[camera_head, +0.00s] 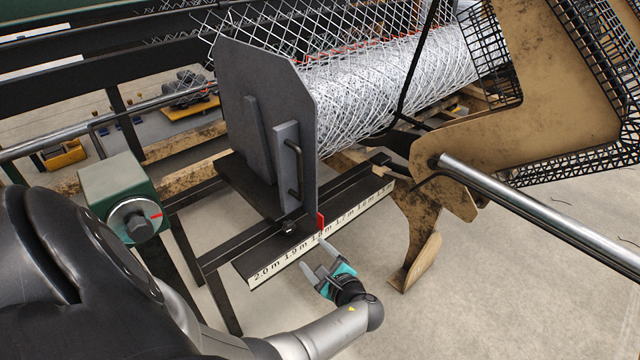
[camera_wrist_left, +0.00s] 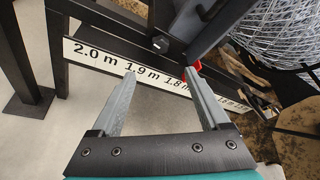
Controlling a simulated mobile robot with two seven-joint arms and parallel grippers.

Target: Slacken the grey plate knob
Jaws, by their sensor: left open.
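The grey plate (camera_head: 262,110) stands upright on the dark rail beside the mesh roll. A small metal knob (camera_head: 288,227) sits low at the plate's foot, just behind the scale; it also shows in the left wrist view (camera_wrist_left: 160,44). My left gripper (camera_head: 318,257) is open and empty, in front of the scale strip and lower right of the knob in the head view. In the wrist view the knob appears beyond the gap between the fingertips (camera_wrist_left: 160,74), apart from them. My right gripper is not in view.
The scale strip (camera_head: 271,275) runs along the rail, with a red pointer (camera_head: 320,222) at the plate. A green box (camera_head: 112,182) with a round dial (camera_head: 135,218) stands at left. A wire mesh roll (camera_head: 400,95) lies behind. A steel bar (camera_head: 540,215) crosses at right.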

